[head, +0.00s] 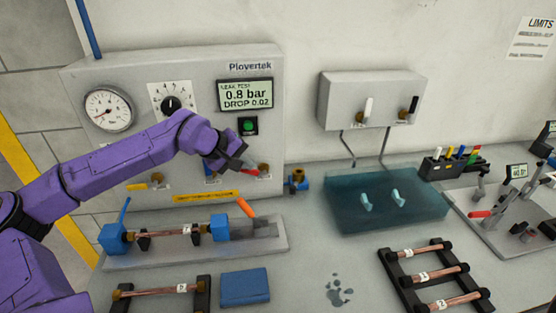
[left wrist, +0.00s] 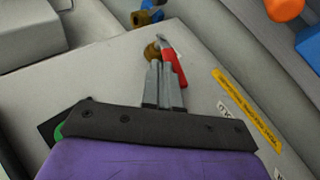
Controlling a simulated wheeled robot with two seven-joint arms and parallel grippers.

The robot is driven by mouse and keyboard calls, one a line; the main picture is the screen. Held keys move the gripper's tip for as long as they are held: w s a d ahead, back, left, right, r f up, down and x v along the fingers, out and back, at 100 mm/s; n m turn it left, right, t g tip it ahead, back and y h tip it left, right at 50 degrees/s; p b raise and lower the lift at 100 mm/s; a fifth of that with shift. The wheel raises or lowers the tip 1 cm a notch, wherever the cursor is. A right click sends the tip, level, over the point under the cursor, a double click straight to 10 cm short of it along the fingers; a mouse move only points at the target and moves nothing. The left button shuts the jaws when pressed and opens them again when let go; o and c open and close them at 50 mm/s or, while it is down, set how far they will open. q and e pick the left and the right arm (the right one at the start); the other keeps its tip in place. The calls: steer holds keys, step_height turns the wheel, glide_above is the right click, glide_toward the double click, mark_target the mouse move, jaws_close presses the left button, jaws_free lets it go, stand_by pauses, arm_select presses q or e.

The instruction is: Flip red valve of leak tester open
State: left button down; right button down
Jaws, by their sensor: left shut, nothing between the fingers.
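The leak tester (head: 190,75) is a grey panel box against the wall; its display reads "LEAK TEST 0.8 bar DROP 0.02". The red valve handle (head: 252,173) is at the panel's lower right, partly hidden by my left gripper (head: 243,167). In the left wrist view the red handle (left wrist: 174,68) lies just right of the closed fingertips of my left gripper (left wrist: 161,66), with a brass valve body (left wrist: 152,51) beyond. The fingers are shut with nothing between them, close against the handle's side; I cannot tell if they touch. My right gripper is not in view.
A blue valve (head: 212,180) and a yellow valve (head: 137,187) sit left on the same panel. Below is a fixture holding a copper tube (head: 170,232), with an orange handle (head: 245,207).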

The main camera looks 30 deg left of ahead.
arm_select(q)
steer(key=shift+s+a+f, duration=0.3)
steer(key=shift+a+f, duration=0.1)
steer(key=shift+f, duration=0.25)
steer(key=shift+a+f, duration=0.15)
steer(key=shift+f, duration=0.05)
steer(key=shift+r+p, duration=0.1)
steer(key=shift+p, duration=0.2)
steer(key=a+v, duration=0.1)
steer(key=v, duration=1.1)
steer(key=shift+p, duration=0.45)
steer(key=shift+w, duration=0.1)
